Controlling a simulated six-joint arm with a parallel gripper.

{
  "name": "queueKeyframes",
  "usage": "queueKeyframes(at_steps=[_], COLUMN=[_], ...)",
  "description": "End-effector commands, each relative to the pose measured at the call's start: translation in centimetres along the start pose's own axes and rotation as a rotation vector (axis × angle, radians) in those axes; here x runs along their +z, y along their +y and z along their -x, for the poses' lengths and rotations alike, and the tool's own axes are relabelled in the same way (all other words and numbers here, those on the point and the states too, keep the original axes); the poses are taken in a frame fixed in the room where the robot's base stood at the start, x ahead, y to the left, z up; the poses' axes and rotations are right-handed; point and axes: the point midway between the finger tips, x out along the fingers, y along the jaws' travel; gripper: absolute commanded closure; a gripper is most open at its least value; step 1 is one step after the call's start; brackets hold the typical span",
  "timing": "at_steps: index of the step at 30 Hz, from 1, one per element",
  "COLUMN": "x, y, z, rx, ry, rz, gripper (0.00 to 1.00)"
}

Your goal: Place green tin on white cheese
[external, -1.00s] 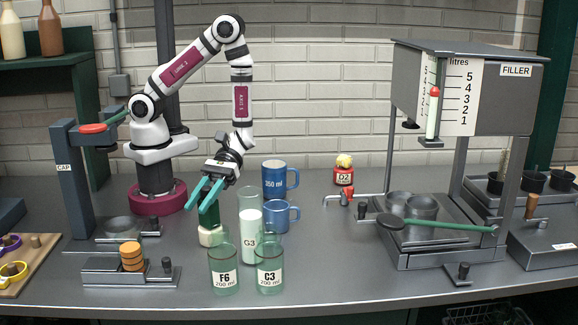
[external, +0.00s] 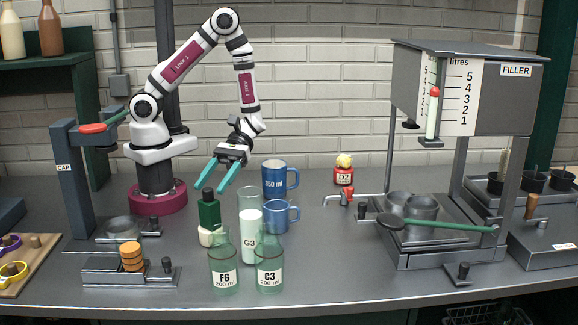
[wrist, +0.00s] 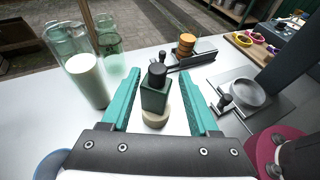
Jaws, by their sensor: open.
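The green tin (external: 209,214), dark green with a black cap, stands upright on the white cheese (external: 207,237), a cream block, on the bench left of the tall glass. In the wrist view the green tin (wrist: 155,95) stands between and beyond the open fingers, with the white cheese (wrist: 155,117) under its base. My gripper (external: 219,172) is open and empty, just above and behind the tin's cap. It also shows in the wrist view (wrist: 159,97), with its teal fingers apart on either side of the tin. The tin hides part of the cheese.
A tall glass of milk marked G3 (external: 250,240) stands close right of the tin. Glasses F6 (external: 223,265) and C3 (external: 269,265) stand in front. Blue mugs (external: 275,180) are behind right. A capping stand (external: 75,180) is left; the filler (external: 460,90) is right.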

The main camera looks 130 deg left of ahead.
Motion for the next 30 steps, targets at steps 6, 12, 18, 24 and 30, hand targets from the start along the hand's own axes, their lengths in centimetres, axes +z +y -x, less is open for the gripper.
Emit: queueKeyframes(at_steps=[6, 12, 18, 24, 30], x=[0.0, 1.6, 5.8, 6.8, 7.2], y=[0.1, -1.6, -10.4, -12.2, -11.6], z=[4.4, 4.8, 4.8, 9.2, 10.4], rx=[0.003, -0.129, -0.828, -1.417, -1.573], ry=[0.0, 0.07, 0.375, 0.59, 0.65], rz=[-0.002, -0.146, -0.982, -1.744, -1.942], gripper=[0.39, 0.39, 0.39, 0.39, 0.39])
